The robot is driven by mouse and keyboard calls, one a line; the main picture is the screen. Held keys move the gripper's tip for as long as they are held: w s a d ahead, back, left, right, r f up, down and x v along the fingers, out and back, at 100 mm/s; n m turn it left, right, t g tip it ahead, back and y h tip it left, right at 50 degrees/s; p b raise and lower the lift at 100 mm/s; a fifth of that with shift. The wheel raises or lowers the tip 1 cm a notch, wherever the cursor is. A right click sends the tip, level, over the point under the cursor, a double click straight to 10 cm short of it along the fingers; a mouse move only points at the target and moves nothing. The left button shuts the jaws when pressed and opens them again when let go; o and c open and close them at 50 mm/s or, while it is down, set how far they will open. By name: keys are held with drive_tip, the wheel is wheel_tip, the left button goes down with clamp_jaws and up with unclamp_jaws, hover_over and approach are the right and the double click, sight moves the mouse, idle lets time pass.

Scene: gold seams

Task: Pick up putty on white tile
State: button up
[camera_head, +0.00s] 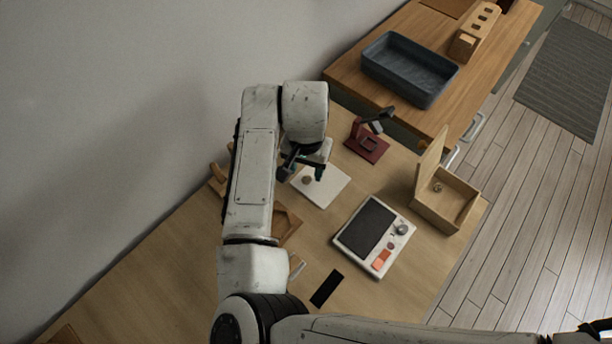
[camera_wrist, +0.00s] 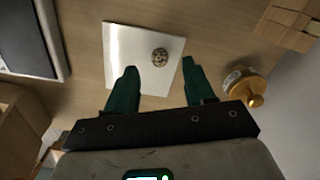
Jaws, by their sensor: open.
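The putty (camera_wrist: 159,55) is a small round greyish-brown lump on the white tile (camera_wrist: 121,50). In the head view the putty (camera_head: 307,180) lies on the tile (camera_head: 327,190), just below my gripper (camera_head: 303,167). In the wrist view my gripper (camera_wrist: 158,78) is open, its two green fingers apart and empty. The putty lies beyond the fingertips, between their lines and nearer the right one. Part of the tile is hidden by the left finger, and my arm hides part of the table in the head view.
A jar with a gold lid (camera_wrist: 246,87) stands right of the tile in the wrist view. A dark red stand (camera_head: 366,145), a device with a black plate (camera_head: 367,228) and an open wooden box (camera_head: 443,197) stand nearby. A blue-grey bin (camera_head: 408,70) sits on the counter.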

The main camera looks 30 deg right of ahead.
sight(306, 179)
drive_tip(key=shift+s+a+f, duration=0.1)
drive_tip(key=shift+f, duration=1.75)
drive_tip(key=shift+c, duration=0.4)
clamp_jaws()
